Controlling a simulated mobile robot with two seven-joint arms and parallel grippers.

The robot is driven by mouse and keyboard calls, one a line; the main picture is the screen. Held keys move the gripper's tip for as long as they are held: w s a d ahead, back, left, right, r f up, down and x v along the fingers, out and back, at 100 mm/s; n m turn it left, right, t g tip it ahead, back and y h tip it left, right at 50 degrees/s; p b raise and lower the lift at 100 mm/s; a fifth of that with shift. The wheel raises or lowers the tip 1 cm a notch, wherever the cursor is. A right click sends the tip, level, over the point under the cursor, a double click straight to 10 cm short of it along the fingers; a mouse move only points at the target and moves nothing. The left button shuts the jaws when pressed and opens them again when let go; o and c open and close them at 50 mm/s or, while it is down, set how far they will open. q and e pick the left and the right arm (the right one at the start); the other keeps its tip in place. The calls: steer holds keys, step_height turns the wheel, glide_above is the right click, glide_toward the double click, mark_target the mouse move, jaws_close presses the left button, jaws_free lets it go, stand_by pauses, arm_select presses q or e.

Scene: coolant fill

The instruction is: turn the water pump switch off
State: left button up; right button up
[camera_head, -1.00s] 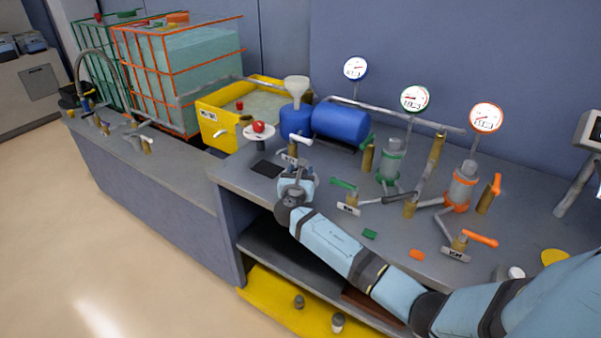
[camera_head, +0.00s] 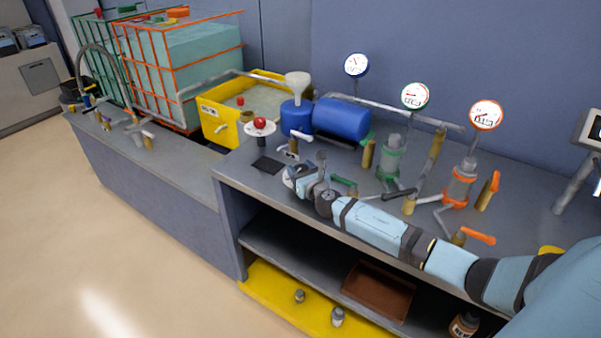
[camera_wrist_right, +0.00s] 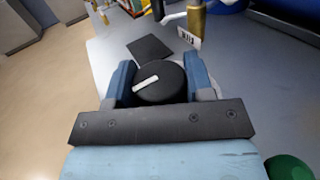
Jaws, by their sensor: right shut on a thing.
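The switch is a round black knob (camera_wrist_right: 165,88) with a white pointer mark, seen in the right wrist view. The mark lies across the left part of its top, nearly level in that picture and tilted slightly up to the right. My right gripper (camera_wrist_right: 158,74) is shut on the knob, with one blue finger on each side. In the head view my right gripper (camera_head: 293,178) is low over the front left of the bench, and the knob is hidden there. Any label by the knob is hidden. My left gripper is not in view.
A flat black pad (camera_head: 268,165) and a red knob on a white disc (camera_head: 260,123) are close by on the grey bench (camera_head: 232,174). A blue tank (camera_head: 340,119), valves with green and orange handles (camera_head: 476,238), and gauges stand right and behind.

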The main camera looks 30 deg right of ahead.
steer(key=shift+n+y, duration=0.4)
steer(key=shift+y, duration=0.2)
steer(key=o, duration=0.9)
steer(key=shift+o, duration=0.2)
steer(key=s, duration=1.4)
steer(key=shift+a, duration=0.25)
steer(key=shift+w, duration=0.1)
